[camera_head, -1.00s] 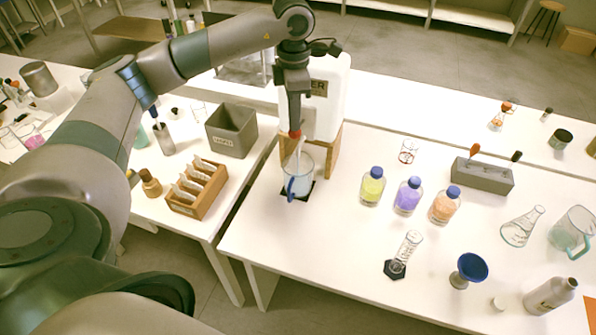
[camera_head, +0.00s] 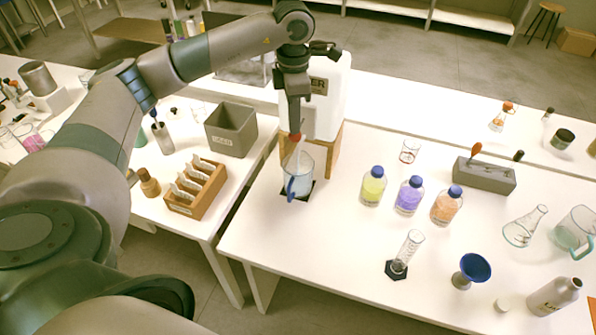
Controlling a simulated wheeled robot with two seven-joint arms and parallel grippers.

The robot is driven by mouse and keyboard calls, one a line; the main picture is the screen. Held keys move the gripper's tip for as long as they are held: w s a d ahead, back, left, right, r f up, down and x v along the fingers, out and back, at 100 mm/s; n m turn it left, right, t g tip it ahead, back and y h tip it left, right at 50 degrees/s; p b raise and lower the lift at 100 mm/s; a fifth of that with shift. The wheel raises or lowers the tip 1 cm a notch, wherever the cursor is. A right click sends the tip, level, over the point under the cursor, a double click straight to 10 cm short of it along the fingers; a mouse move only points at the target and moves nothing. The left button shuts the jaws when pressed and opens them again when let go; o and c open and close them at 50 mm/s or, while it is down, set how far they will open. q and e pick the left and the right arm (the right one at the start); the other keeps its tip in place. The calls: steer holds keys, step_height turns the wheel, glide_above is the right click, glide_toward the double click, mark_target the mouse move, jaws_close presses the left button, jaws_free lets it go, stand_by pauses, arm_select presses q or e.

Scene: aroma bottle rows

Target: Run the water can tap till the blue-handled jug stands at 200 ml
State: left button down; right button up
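The white water can (camera_head: 328,100) stands on a wooden stand (camera_head: 331,158) at the back left of the white table, its label partly hidden by my arm. The blue-handled jug (camera_head: 299,172) stands upright on a black pad (camera_head: 309,190) in front of it, under the tap. A pale stream seems to run down into the jug, and bluish water shows inside; the scale is too small to read. My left gripper (camera_head: 295,128) points down at the red tap (camera_head: 295,137), right above the jug. Its fingers are too small and overlapped to judge. My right gripper is not in view.
Three blue-capped bottles, yellow (camera_head: 373,188), purple (camera_head: 409,197) and orange (camera_head: 446,206), stand right of the jug. A measuring cylinder (camera_head: 407,252) and a blue funnel (camera_head: 472,269) are nearer the front. A grey bin (camera_head: 231,130) and wooden rack (camera_head: 197,188) are on the left table.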

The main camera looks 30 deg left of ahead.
arm_select(q)
steer(key=shift+f+b, duration=0.35)
steer(key=shift+f, duration=0.2)
steer(key=shift+r+p, duration=0.5)
steer(key=shift+r, duration=0.9)
stand_by(6.0)
